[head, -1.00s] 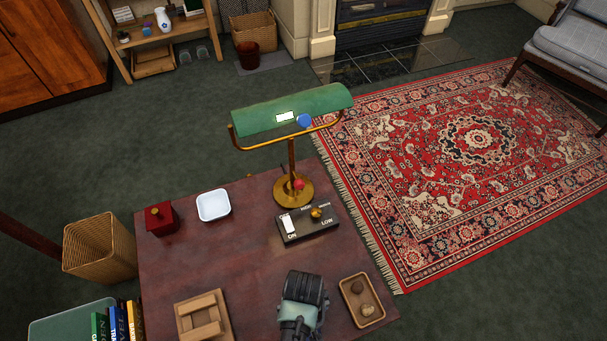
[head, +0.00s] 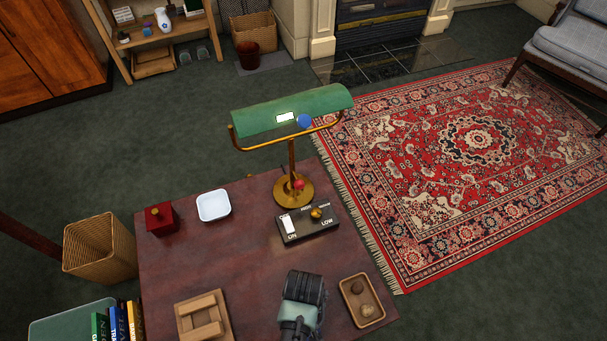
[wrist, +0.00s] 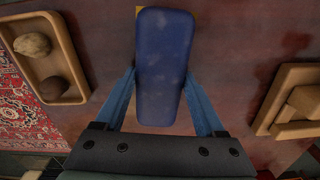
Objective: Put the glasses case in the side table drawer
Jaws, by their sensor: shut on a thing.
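A long blue case with rounded corners, which looks like the glasses case (wrist: 165,65), lies between my two blue fingers in the wrist view. My gripper (wrist: 160,88) is shut on it across its width. In the head view my gripper (head: 302,302) is over the front of the dark red-brown table (head: 235,260), seen from above, and hides the case. How far the case is above the tabletop, I cannot tell. No drawer is visible in either view.
A wooden tray with two stones (head: 362,300) is right of my gripper; a wooden frame-like block (head: 202,316) is left. A black switch box (head: 308,224) and green-shaded lamp (head: 292,115) stand beyond. A white dish (head: 213,205) and red box (head: 161,219) sit at the back left.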

